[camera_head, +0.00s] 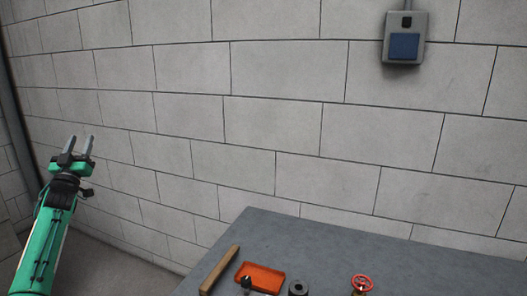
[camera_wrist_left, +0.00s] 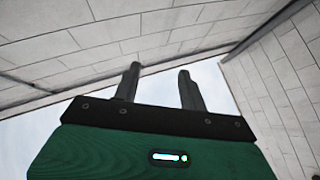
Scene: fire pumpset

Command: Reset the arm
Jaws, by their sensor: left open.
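My left gripper (camera_head: 78,145) is raised at the left of the head view, in front of the block wall. Its two fingers point up and stand apart, with nothing between them. In the left wrist view the fingers (camera_wrist_left: 158,85) also stand apart and empty, with walls and a pale patch behind them. My green left arm comes up from the lower left corner of the head view. My right gripper is in neither view.
A grey table (camera_head: 330,245) fills the bottom right. On it are a wooden strip (camera_head: 220,270), an orange tray (camera_head: 262,274), a dark ring-shaped part (camera_head: 298,288) and a red handwheel (camera_head: 362,282). A grey box with a blue panel (camera_head: 404,45) hangs on the wall.

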